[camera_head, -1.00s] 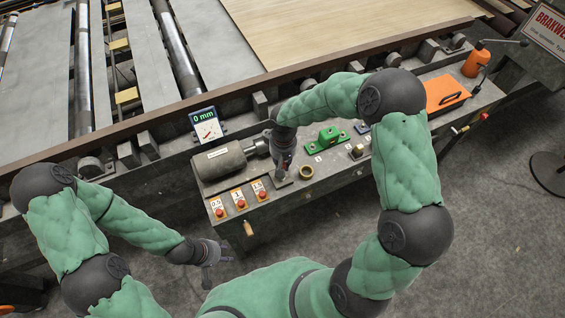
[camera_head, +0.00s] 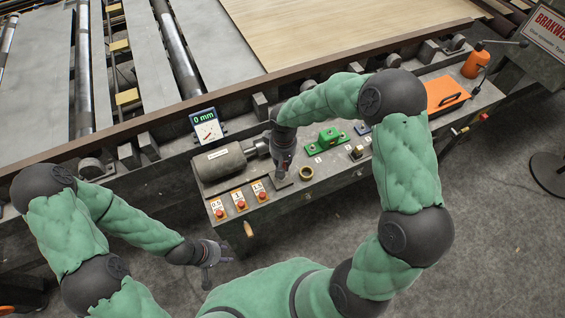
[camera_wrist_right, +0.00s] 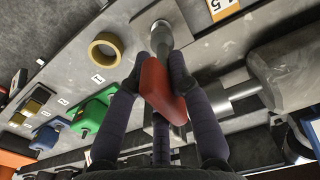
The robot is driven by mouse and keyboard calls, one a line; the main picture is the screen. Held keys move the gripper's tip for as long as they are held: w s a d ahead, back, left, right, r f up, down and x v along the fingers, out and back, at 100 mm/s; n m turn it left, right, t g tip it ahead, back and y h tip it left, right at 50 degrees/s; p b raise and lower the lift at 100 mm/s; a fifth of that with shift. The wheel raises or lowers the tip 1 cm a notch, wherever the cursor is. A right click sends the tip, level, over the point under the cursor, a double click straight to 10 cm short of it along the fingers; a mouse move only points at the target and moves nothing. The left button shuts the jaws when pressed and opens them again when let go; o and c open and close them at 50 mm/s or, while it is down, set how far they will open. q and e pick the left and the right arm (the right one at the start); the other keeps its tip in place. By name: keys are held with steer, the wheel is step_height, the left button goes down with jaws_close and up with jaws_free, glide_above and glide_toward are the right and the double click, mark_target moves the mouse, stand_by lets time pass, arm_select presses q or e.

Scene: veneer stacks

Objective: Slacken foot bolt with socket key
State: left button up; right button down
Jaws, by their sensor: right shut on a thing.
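My right gripper (camera_head: 283,168) points down at the bench beside the grey motor (camera_head: 222,162). In the right wrist view, my right gripper (camera_wrist_right: 162,70) is shut on the red handle of the socket key (camera_wrist_right: 163,90). The key's grey metal socket end (camera_wrist_right: 160,38) points at a flat metal plate (camera_head: 281,183). The foot bolt is not visible; I cannot tell whether the socket sits on it. The motor also shows at the right of the wrist view (camera_wrist_right: 295,75), with its shaft running behind the fingers. My left gripper (camera_head: 216,258) is open and empty, over the floor in front of the bench.
A brass ring (camera_head: 306,172) lies right of the plate. Red buttons with number labels (camera_head: 238,203) line the bench's front left. A green block (camera_head: 327,138), an orange case (camera_head: 445,94) and an orange oil can (camera_head: 475,62) stand to the right. A 0 mm display (camera_head: 206,124) stands behind the motor.

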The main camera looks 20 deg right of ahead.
steer(key=shift+r, duration=0.35)
steer(key=shift+r+p, duration=1.9)
steer(key=shift+r, duration=0.55)
steer(key=shift+f, duration=0.1)
